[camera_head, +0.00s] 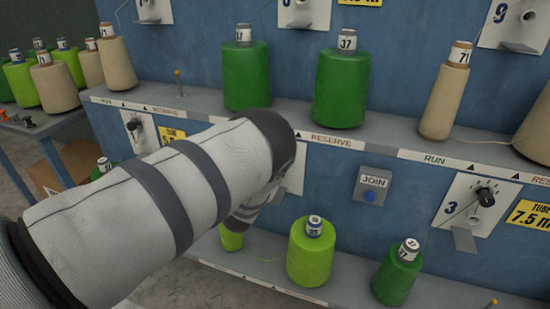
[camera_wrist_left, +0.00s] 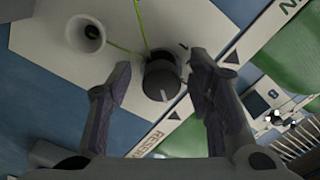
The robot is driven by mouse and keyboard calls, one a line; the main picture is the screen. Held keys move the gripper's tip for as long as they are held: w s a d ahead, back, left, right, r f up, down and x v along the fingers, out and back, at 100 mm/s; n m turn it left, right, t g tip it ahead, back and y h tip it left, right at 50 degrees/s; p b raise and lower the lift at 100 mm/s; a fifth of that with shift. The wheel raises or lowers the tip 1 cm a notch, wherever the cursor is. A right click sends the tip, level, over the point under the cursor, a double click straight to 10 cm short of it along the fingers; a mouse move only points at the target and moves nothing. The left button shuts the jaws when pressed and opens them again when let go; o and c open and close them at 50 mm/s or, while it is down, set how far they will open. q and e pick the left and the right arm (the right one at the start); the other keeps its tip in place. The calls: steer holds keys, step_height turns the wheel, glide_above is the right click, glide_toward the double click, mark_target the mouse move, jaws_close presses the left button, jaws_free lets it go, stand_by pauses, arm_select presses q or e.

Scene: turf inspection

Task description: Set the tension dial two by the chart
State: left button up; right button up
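The dial (camera_wrist_left: 162,82) is a dark round knob with a pale pointer line, on a white panel (camera_wrist_left: 45,50) in the left wrist view. My left gripper (camera_wrist_left: 160,66) is open, with one finger on each side of the knob. Gaps show between the fingers and the knob. In the head view my left arm covers this dial and the gripper; only an edge of the white panel (camera_head: 294,172) shows. The panel's number is hidden. I see no chart in either view. My right gripper is not in view.
Dial three (camera_head: 485,196) is on the right, near a yellow tube label (camera_head: 528,214). A JOIN button box (camera_head: 372,187) sits between. Green cones (camera_head: 341,88) stand on the shelf above, lime (camera_head: 310,255) and green cones (camera_head: 397,275) below. A green thread (camera_wrist_left: 125,45) runs near the knob.

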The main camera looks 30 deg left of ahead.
arm_select(q)
steer(key=v, duration=1.2)
steer(key=s+d+f+n+g+h+p, duration=0.1)
steer(key=s+f+n+g, duration=0.2)
steer(key=s+f+g, duration=0.45)
steer(key=s+d+f+n+g, duration=0.2)
steer(key=s+f+n+g, duration=0.15)
steer(key=s+f, duration=0.75)
steer(key=s+d+r+n+g+h, duration=0.1)
steer(key=s+d+g, duration=0.3)
steer(key=s, duration=0.7)
steer(key=s+d+r+n+g+h, duration=0.1)
steer(key=s+d+g, duration=0.3)
steer(key=s, duration=0.8)
steer(key=shift+d+g+h+p, duration=0.3)
steer(key=shift+g+h+p, duration=0.15)
steer(key=shift+h, duration=0.35)
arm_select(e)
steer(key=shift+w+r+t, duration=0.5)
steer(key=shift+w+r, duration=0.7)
arm_select(q)
steer(key=shift+s, duration=0.1)
